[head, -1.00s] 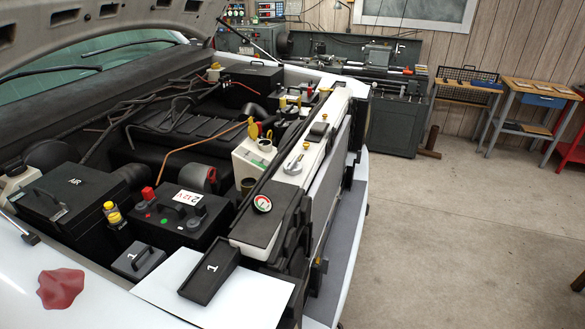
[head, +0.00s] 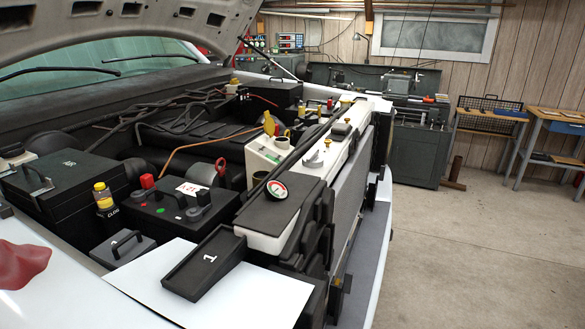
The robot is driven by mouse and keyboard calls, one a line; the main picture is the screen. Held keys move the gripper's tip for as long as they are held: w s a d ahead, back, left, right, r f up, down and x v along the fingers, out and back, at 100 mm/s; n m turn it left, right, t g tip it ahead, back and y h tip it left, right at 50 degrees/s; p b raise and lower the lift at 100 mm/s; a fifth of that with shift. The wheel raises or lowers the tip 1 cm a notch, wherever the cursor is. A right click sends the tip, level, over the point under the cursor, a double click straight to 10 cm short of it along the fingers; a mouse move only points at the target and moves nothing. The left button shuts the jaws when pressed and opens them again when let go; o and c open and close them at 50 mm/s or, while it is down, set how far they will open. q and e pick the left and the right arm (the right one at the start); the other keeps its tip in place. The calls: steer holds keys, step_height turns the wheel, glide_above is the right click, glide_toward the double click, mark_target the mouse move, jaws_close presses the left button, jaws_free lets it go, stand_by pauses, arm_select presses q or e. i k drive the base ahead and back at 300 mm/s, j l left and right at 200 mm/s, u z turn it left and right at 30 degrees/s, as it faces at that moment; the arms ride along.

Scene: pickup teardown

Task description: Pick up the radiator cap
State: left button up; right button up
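A small round metal cap (head: 316,160) with a raised top sits on the long white top piece at the front of the engine bay, right of centre in the head view. It looks like the radiator cap, but it is small and its fine shape is hard to tell. A darker, blocky cap (head: 341,130) sits farther back on the same white piece. A round dial gauge (head: 276,190) stands nearer, by a dark flat cover. Neither of my grippers shows in the head view, and nothing is touching the cap.
A white coolant tank (head: 264,155), a black battery (head: 172,209) and a black air box (head: 66,183) crowd the bay. A black tray marked 1 (head: 206,262) lies on a white sheet (head: 140,285). The raised hood (head: 130,30) overhangs the left. The floor (head: 480,260) at right is clear.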

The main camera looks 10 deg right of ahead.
mark_target(313, 160)
steer(key=l+u, duration=0.1)
steer(key=u, duration=0.3)
steer(key=i+l+u, duration=0.1)
steer(key=u, duration=0.25)
steer(key=l+u, duration=0.2)
steer(key=u, duration=0.2)
steer(key=l+u, duration=0.15)
steer(key=u, duration=0.2)
steer(key=k+l+u, duration=0.2)
steer(key=l, duration=0.25)
steer(key=l+u, duration=0.2)
steer(key=l, duration=0.25)
steer(key=k+l+u, duration=0.2)
steer(key=l, duration=0.2)
steer(key=k+l+u, duration=0.2)
steer(key=l, duration=0.2)
steer(key=i+l, duration=0.05)
